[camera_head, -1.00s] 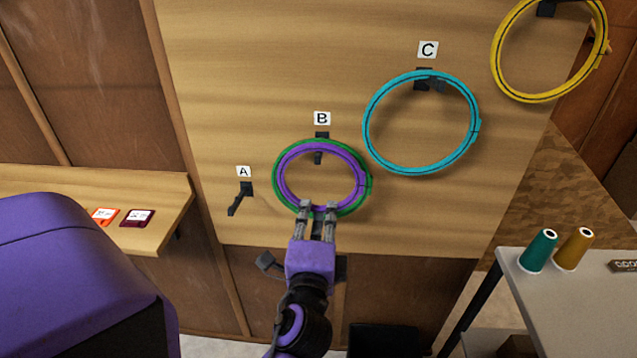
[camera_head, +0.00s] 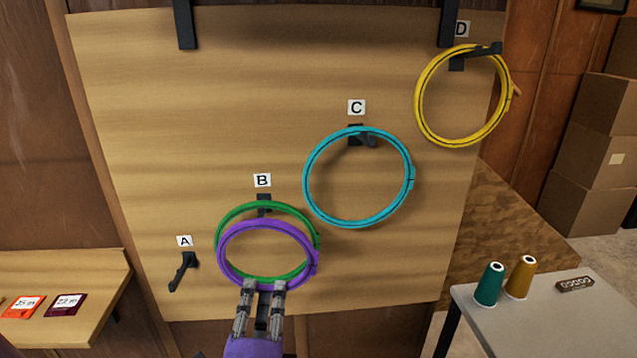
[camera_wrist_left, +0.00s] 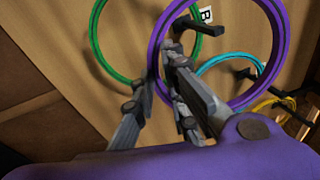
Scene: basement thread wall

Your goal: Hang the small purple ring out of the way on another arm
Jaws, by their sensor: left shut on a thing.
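The small purple ring (camera_head: 313,262) is gripped at its lower edge by my left gripper (camera_head: 264,287). My left gripper is shut on it, and it also shows in the left wrist view (camera_wrist_left: 160,75). The larger green ring (camera_head: 228,221) hangs on arm B (camera_head: 264,203), behind the purple ring. The purple ring's top sits just below arm B in the head view. Arm A (camera_head: 183,270), at the lower left, is bare. My right gripper is not in view.
A turquoise ring (camera_head: 308,205) hangs on arm C (camera_head: 357,133), right of B. A yellow ring (camera_head: 420,100) hangs on arm D (camera_head: 475,56) at upper right. A shelf with cards (camera_head: 100,280) is at left. A table with thread spools (camera_head: 489,284) is at right.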

